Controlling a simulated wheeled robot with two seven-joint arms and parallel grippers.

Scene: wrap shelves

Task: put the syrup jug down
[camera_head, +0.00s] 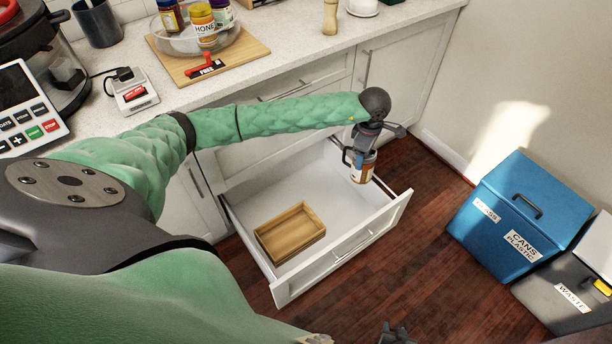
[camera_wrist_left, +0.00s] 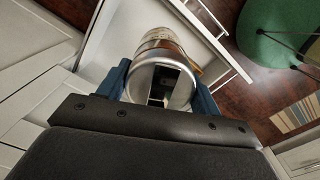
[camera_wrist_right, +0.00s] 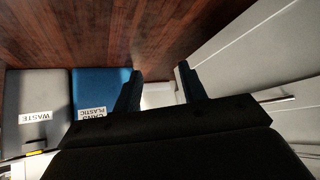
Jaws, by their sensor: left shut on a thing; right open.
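The syrup jug (camera_head: 361,166) has a metallic lid, a dark handle and an orange-brown label. My left gripper (camera_head: 364,150) is shut on it and holds it upright over the right part of the open drawer (camera_head: 240,212). From the head view I cannot tell how far the jug's base is above the drawer floor. In the left wrist view the jug (camera_wrist_left: 160,68) sits between the two blue fingers, its lid facing the camera. My right gripper (camera_head: 395,334) is at the bottom edge of the head view. In the right wrist view its fingers (camera_wrist_right: 160,90) are apart with nothing between them.
A wooden box (camera_head: 291,233) lies in the drawer, left of the jug. A blue bin (camera_head: 522,215) and a grey bin (camera_head: 572,290) stand on the floor at right. The counter (camera_head: 290,45) holds a glass bowl of jars (camera_head: 197,42) on a wooden board (camera_head: 245,52).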

